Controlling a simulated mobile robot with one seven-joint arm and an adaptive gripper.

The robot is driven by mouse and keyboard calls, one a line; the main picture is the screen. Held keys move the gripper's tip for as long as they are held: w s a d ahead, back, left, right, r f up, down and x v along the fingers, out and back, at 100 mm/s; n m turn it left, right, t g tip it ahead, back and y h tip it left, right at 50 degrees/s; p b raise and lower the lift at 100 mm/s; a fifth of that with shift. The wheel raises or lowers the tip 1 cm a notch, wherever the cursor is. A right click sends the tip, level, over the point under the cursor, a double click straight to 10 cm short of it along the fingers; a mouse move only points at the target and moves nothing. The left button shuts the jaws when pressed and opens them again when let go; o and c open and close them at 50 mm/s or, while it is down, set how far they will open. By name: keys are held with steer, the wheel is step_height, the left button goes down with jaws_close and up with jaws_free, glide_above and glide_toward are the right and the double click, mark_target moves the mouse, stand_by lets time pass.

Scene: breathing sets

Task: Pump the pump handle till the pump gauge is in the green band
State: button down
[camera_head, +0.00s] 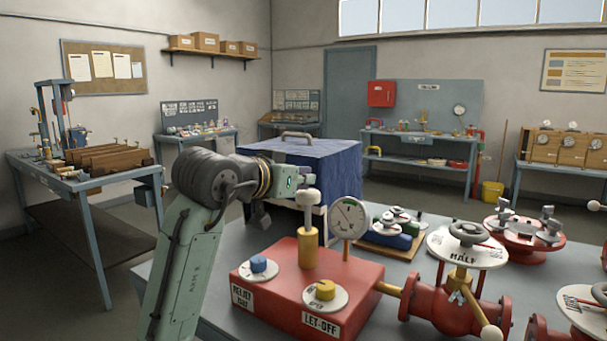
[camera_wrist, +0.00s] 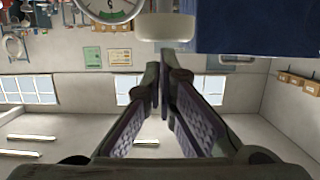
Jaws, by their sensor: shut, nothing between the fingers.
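The pump is a red box (camera_head: 300,284) on the grey-blue table, with a yellow post carrying the pump handle (camera_head: 308,197), a pale round knob. The knob also shows large in the wrist view (camera_wrist: 166,27), just beyond my fingertips. My gripper (camera_head: 306,175) is shut and empty, close by the top of the knob; whether they touch I cannot tell. The pump gauge (camera_head: 348,218) stands right of the post with a white face. In the wrist view the gauge (camera_wrist: 108,8) is upside down and cut off, with a green arc; I cannot read the needle's value.
The box bears a blue knob (camera_head: 258,264) by the "RELIEF" label and a yellow let-off knob (camera_head: 325,290). A red valve (camera_head: 440,308) with a handwheel stands to the right. A blue-covered case (camera_head: 305,160) stands behind my gripper.

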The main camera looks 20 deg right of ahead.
mark_target(303, 201)
step_height(303, 201, down, 5)
steer(key=b, duration=0.3)
steer(key=shift+r, duration=0.15)
step_height(303, 201, up, 5)
steer(key=p, duration=0.3)
steer(key=shift+d+f, duration=0.15)
steer(key=shift+f, duration=0.05)
steer(key=b+v, duration=0.3)
steer(key=v, duration=0.7)
steer(key=shift+f, duration=0.2)
